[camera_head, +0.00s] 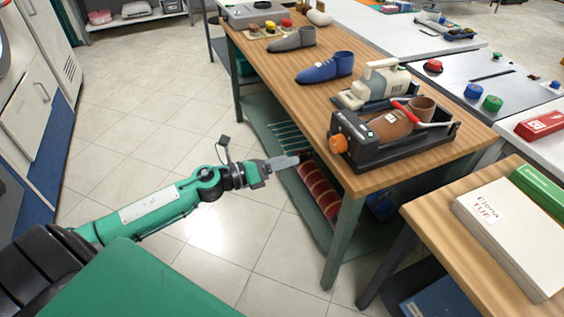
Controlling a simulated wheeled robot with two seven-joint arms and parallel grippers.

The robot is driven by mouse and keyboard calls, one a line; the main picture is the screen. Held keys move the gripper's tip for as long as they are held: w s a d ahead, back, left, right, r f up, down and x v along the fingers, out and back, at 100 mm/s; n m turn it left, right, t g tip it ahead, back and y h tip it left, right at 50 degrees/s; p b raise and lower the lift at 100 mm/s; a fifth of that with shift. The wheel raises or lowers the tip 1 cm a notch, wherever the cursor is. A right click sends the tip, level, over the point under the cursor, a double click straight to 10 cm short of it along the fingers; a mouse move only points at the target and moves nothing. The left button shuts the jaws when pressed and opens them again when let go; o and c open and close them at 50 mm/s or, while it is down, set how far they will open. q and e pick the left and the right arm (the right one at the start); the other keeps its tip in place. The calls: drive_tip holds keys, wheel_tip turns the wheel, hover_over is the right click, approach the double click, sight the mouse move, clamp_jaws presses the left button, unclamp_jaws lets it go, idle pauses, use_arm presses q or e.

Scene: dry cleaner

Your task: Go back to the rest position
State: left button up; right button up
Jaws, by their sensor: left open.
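My left gripper (284,162) is at the end of the green left arm, which comes in from the lower left. It is open and hangs over the floor beside the near left side of the wooden workbench (437,165). No held object can be seen in it. Its fingers show in front of the bench's lower shelf. My right gripper is not in view.
The bench holds a blue shoe (325,67), a grey shoe (292,40) and a black device with a brown shoe (392,125). A red roll (318,188) lies on the lower shelf. A white box (515,233) lies at right. Tiled floor (140,130) is clear at left.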

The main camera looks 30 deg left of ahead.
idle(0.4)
